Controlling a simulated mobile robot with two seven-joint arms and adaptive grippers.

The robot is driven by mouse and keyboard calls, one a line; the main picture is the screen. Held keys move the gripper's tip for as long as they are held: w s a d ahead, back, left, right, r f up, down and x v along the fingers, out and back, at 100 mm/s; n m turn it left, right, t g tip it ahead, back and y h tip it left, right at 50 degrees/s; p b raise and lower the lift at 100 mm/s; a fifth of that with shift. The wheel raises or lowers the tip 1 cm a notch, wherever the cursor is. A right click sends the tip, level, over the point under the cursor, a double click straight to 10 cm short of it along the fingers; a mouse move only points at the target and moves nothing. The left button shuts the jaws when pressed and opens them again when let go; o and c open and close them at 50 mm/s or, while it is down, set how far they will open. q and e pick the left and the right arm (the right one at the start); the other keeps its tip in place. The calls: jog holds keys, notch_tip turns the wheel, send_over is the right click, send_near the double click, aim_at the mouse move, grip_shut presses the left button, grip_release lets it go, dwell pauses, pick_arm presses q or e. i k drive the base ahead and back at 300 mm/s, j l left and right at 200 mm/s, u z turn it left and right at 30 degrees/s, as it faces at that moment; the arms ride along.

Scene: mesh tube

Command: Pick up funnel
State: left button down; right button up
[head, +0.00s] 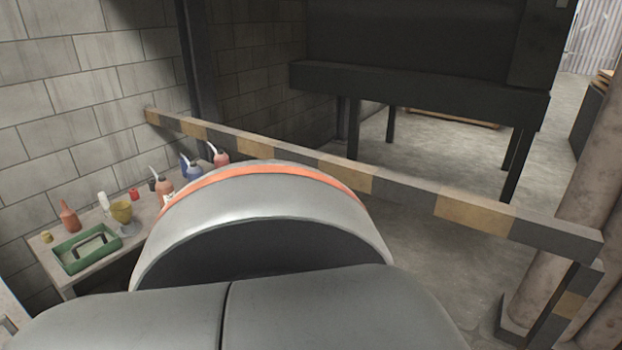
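A small yellow, cup-shaped thing that looks like the funnel (121,211) stands on a low table (90,278) against the block wall at the left. It sits just behind the right end of a green tray, and a greyish piece shows at its lower right. A reddish-brown cone-like thing (69,218) with a narrow top stands to its left. It is too small to tell its exact kind. Neither of my grippers is in view. Large grey parts of my own body fill the lower middle and hide the table's right part.
On the table are the green tray (56,257), a white bottle (103,202), a red can (134,194) and several spouted oil cans (164,186). A striped barrier rail (400,190) crosses behind. Pipes (570,200) stand at the right.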

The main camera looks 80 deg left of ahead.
aim_at(122, 211)
jog(key=u, duration=3.85)
